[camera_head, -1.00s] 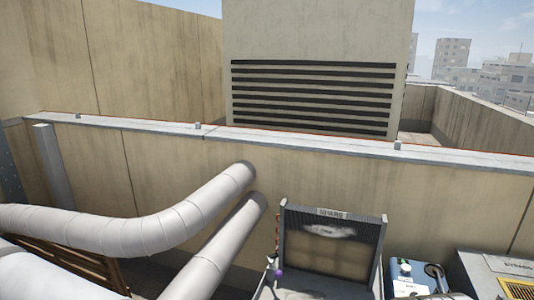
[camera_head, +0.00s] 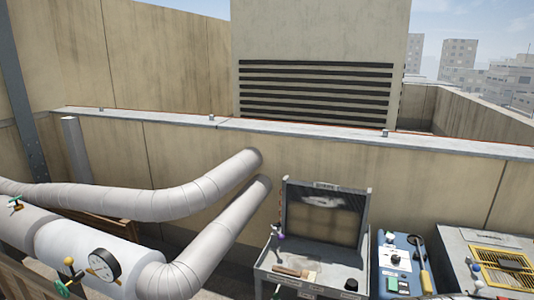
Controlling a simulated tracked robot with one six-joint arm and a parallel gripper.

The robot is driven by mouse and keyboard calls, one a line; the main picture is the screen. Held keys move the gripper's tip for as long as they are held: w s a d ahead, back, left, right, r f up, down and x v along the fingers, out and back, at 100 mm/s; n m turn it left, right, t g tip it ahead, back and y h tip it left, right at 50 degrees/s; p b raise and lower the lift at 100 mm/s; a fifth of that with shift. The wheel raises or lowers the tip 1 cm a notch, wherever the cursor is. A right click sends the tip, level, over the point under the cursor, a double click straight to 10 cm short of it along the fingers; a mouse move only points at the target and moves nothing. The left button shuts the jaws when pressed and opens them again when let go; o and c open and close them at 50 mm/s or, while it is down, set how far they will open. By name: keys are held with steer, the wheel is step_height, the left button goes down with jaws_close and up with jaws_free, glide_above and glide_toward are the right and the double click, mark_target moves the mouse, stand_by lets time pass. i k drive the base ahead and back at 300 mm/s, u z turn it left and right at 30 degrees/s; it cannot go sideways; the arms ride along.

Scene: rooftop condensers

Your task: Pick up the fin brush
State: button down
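A small brush-like tool with a tan handle (camera_head: 288,272) lies in the grey tray (camera_head: 265,268) at the lower middle. It looks like the fin brush, but it is too small to be certain. The tray sits in front of an upright framed coil panel (camera_head: 326,220) with a pale patch near its top. My gripper is not in view.
A blue unit (camera_head: 388,243) with a yellow-handled tool (camera_head: 424,268) stands right of the tray. Beyond it is a grey box with a yellow grille (camera_head: 501,260). Thick pale pipes (camera_head: 150,203) and a round gauge (camera_head: 104,265) fill the left. A low parapet (camera_head: 330,142) runs behind.

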mark_target(308, 275)
steer(key=u, duration=0.05)
steer(key=k, duration=1.4)
steer(key=z, duration=0.65)
steer(key=i, duration=1)
steer(key=z, duration=0.05)
